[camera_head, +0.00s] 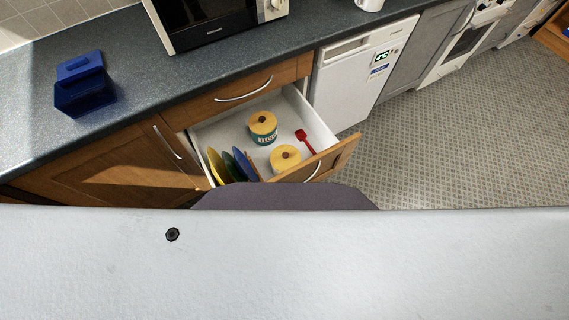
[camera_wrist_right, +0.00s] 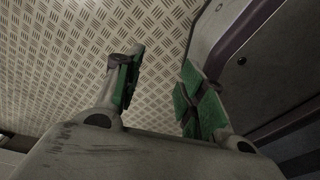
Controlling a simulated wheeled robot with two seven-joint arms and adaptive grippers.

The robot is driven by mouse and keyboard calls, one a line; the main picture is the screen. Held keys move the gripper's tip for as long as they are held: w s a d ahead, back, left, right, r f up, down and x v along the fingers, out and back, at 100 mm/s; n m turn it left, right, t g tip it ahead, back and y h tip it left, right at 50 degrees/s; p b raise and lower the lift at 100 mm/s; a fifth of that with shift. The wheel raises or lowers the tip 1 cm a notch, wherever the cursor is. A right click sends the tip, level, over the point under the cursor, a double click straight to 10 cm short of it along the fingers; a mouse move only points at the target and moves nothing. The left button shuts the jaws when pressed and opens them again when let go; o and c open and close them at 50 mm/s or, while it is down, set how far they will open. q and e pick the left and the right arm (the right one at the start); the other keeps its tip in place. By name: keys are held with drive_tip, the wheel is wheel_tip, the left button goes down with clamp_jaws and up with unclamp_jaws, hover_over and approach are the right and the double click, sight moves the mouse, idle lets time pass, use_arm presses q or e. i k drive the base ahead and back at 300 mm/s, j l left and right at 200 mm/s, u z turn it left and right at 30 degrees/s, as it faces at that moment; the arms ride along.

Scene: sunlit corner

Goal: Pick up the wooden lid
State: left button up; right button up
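Two round wooden lids with dark knobs show in the open drawer (camera_head: 225,132) in the head view. One wooden lid (camera_head: 262,120) sits on a teal pot (camera_head: 264,139) with lettering. The other wooden lid (camera_head: 285,156) is nearer the drawer front; what is under it is hard to tell. My right gripper (camera_wrist_right: 160,75) shows only in the right wrist view, with its green-padded fingers apart and nothing between them. Patterned floor shows beyond it, and no lid is in that view. My left gripper is in neither view.
Colored plates (camera_head: 233,166) stand upright at the drawer's left, and a red utensil (camera_head: 304,140) lies at its right. A blue container (camera_head: 84,88) and a microwave (camera_head: 212,22) stand on the counter (camera_head: 150,85). The floor (camera_head: 430,130) to the right is clear.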

sight(283, 158)
drive_tip(key=l+u, duration=0.45)
drive_tip(key=l, duration=0.4)
drive_tip(key=l+u, duration=0.45)
drive_tip(key=l, duration=0.4)
